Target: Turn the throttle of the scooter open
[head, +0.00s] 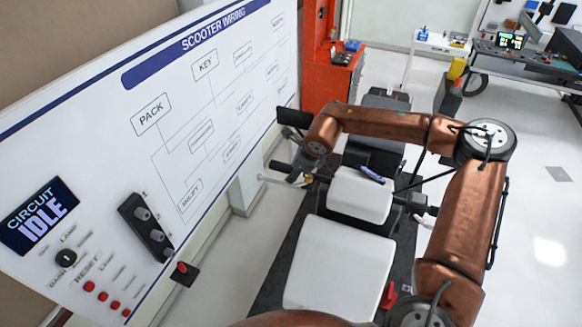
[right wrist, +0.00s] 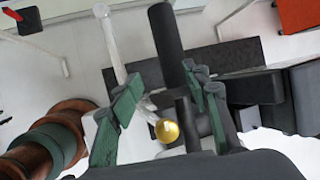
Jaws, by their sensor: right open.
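The scooter's handlebar runs across the middle of the head view. Its left end has a black grip (head: 279,166) with a silver lever (head: 271,180) beside it. My right gripper (head: 299,178) is at this end, just inward of the grip, partly hidden by its own wrist. In the right wrist view the green-padded fingers of the gripper (right wrist: 163,88) are open. The black grip (right wrist: 167,38) stands out beyond and between the fingertips, and the silver lever (right wrist: 113,42) passes by the left finger. Contact with the fingers cannot be told. My left gripper is out of view.
A white wiring panel (head: 95,110) with switches and red buttons stands close on the left. White scooter body panels (head: 340,268) lie below the handlebar. A red cabinet (head: 330,75) stands behind. The other handlebar end (head: 426,209) is beside my right arm. Floor at right is clear.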

